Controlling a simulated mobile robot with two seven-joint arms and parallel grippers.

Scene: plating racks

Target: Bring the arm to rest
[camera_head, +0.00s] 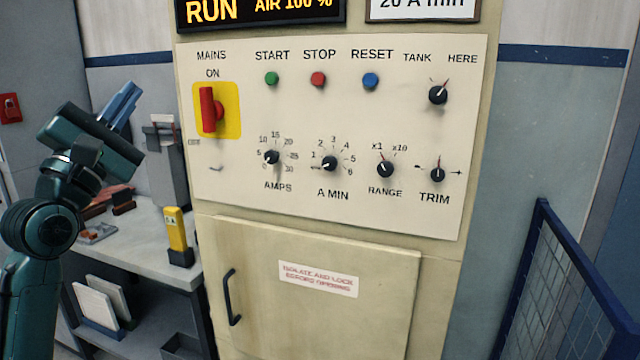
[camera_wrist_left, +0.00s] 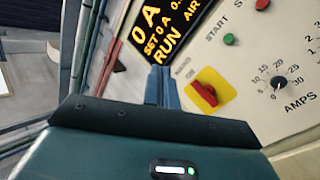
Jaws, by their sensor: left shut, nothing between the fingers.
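My left arm comes in from the left in the head view. Its gripper (camera_head: 124,98) is raised left of the control cabinet (camera_head: 330,235), with its blue fingers together and nothing between them. The fingers point up and to the right, apart from the red mains switch (camera_head: 208,109) on its yellow plate. In the left wrist view the shut fingers (camera_wrist_left: 163,84) show in front of the lit display (camera_wrist_left: 165,35), which reads RUN. The mains switch (camera_wrist_left: 204,94) shows to their right. My right gripper is in neither view.
A bench (camera_head: 150,258) stands left of the cabinet, with a yellow handheld device (camera_head: 176,230) in a dark stand and a grey apparatus (camera_head: 166,172) on it. A blue mesh barrier (camera_head: 560,290) stands at the right. The cabinet's door handle (camera_head: 232,297) sticks out below the panel.

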